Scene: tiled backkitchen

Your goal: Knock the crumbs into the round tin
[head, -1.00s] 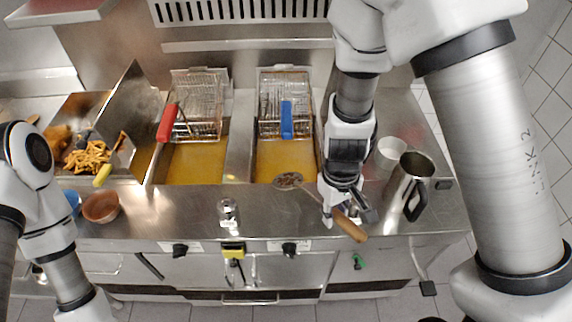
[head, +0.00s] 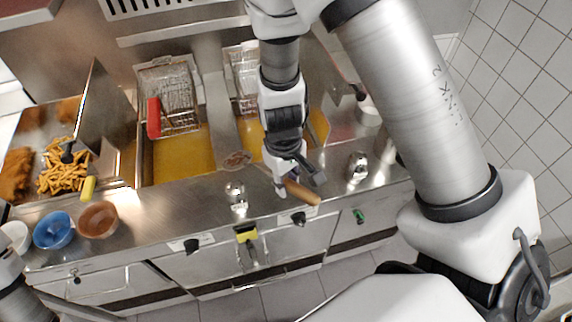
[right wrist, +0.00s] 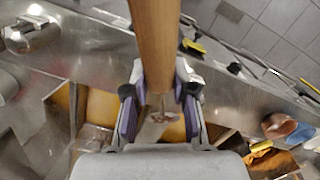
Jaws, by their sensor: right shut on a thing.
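My right gripper (head: 296,184) is shut on the wooden handle (head: 304,194) of a skimmer, just above the counter's front strip. In the right wrist view the handle (right wrist: 155,45) runs between the fingers. The skimmer's round head (head: 237,160) points left, near the front left corner of the right fryer. Brownish bits seem to show on it; they are too small to tell clearly. I cannot pick out a round tin for certain. Small shiny metal containers stand on the counter, one left of the gripper (head: 236,196) and one right of it (head: 357,167). My left gripper is out of view.
Two oil fryers (head: 183,155) with wire baskets lie behind the strip. White, blue (head: 54,230) and terracotta (head: 98,220) bowls stand at left, below a tray of fries (head: 65,172). A white cup (head: 368,116) stands at right; my right arm hides part of that side.

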